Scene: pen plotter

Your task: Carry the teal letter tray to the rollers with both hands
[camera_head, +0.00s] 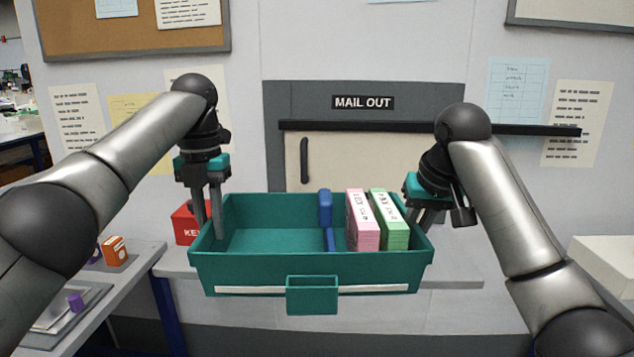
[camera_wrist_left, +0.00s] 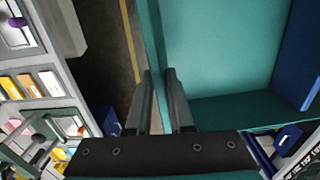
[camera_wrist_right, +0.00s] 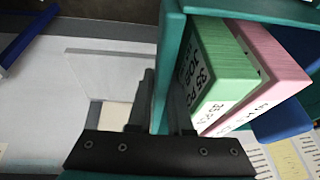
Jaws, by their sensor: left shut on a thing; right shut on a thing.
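The teal letter tray (camera_head: 250,272) hangs level between my two grippers, in front of the grey wall. My left gripper (camera_head: 207,222) is shut on its left wall, seen close in the left wrist view (camera_wrist_left: 160,90). My right gripper (camera_head: 418,218) is shut on its right wall, which shows between the fingers in the right wrist view (camera_wrist_right: 165,85). Inside the tray, a pink box (camera_head: 361,222) and a green box (camera_head: 389,220) stand at the right, beside a blue divider (camera_head: 325,210). The left part of the tray is empty. I cannot make out any rollers.
A grey hatch marked MAIL OUT (camera_head: 362,102) with a dark rail (camera_head: 520,129) is behind the tray. A red box (camera_head: 185,224) sits behind its left end. A grey table (camera_head: 110,300) with small coloured things is at the left. A white box (camera_head: 605,255) is at the right.

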